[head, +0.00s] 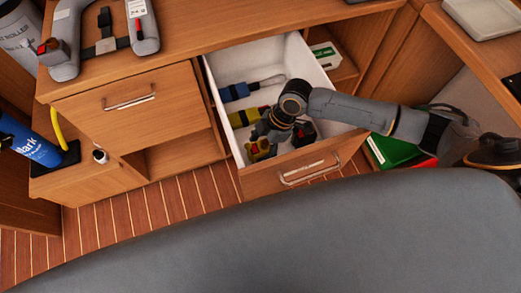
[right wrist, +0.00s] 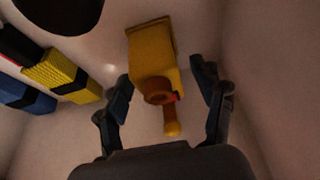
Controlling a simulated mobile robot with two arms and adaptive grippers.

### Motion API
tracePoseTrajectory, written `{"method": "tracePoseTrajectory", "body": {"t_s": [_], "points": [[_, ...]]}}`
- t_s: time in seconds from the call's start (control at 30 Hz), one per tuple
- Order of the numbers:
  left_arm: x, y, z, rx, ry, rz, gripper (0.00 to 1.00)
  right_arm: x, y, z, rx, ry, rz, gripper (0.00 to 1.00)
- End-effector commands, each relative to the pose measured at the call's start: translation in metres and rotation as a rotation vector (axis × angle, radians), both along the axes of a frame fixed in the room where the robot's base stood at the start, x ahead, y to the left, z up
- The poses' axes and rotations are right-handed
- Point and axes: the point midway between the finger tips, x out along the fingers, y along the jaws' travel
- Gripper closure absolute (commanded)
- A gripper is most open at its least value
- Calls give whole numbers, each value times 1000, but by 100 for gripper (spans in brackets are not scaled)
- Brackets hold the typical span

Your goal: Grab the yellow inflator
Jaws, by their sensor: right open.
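The yellow inflator (right wrist: 152,50) lies in the open white drawer (head: 225,68). In the right wrist view its boxy yellow body, brown-orange collar and short yellow nozzle are visible between the fingers of my right gripper (right wrist: 165,100). The fingers are apart, one on each side of it, and I cannot tell that either touches it. In the head view the inflator (head: 262,148) shows partly beside my right gripper (head: 266,130), which reaches down into the drawer and hides part of it. My left gripper does not show.
A blue-and-black item (head: 238,92) and a yellow-and-black item (head: 242,117) lie deeper in the drawer. A dark red-and-black object (head: 304,132) sits near the drawer front, close to my arm. The drawer walls bound the gripper's room. A green box (head: 393,150) stands right of the drawer.

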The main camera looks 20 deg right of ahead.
Motion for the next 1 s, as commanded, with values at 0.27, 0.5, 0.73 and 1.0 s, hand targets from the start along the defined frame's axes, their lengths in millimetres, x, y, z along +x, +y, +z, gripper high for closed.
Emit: {"method": "tracePoseTrajectory", "body": {"t_s": [0.27,0.5,0.73,1.0], "points": [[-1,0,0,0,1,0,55,0,0,0,0,0,0,69],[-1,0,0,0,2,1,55,0,0,1,1,0,0,97],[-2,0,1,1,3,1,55,1,0,11,2,-3,1,97],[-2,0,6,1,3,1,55,1,0,64,3,-4,2,97]]}}
